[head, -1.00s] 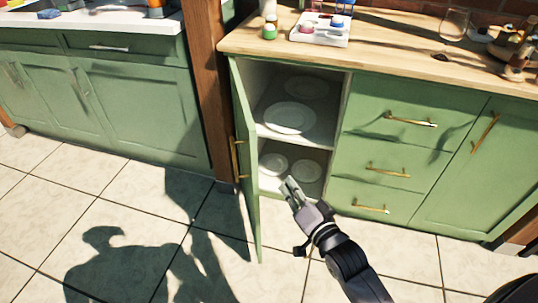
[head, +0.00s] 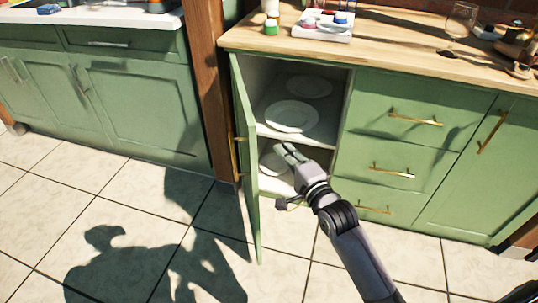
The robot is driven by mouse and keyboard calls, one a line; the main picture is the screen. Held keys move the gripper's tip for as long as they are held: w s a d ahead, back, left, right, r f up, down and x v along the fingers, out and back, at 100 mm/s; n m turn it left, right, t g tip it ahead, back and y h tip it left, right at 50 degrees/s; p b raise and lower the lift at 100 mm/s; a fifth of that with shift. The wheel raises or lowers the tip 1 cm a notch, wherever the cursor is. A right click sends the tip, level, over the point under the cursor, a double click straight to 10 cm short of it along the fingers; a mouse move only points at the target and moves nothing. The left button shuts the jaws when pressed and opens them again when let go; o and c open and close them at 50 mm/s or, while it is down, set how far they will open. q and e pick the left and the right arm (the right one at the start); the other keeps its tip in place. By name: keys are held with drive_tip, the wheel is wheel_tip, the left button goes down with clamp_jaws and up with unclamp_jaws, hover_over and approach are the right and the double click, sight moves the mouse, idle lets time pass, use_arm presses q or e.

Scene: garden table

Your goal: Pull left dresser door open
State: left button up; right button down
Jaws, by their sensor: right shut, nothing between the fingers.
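The left dresser door (head: 247,165) is green and stands wide open, swung out toward me at the left of its compartment. Its brass handle (head: 240,158) is on the outer face, at the left. My right gripper (head: 284,150) is shut and empty, in front of the open compartment at the height of the lower shelf. It is to the right of the door and apparently apart from it. It hides part of the lower shelf and its plates. My left gripper is not in view.
Inside the compartment, a white plate (head: 291,117) lies on the upper shelf with another behind it. Green drawers (head: 400,125) with brass handles are to the right. A wooden post (head: 207,90) stands left of the dresser. Jars and a white tray (head: 322,27) stand on top. Tiled floor (head: 130,190) is clear.

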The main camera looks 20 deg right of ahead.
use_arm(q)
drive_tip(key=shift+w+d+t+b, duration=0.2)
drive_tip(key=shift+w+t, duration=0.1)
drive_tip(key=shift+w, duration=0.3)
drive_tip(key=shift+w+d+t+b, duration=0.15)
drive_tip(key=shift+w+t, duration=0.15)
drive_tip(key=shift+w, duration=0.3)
use_arm(e)
drive_tip(key=a, duration=0.2)
drive_tip(key=w+a, duration=0.1)
drive_tip(key=a, duration=0.1)
drive_tip(key=shift+a, duration=0.1)
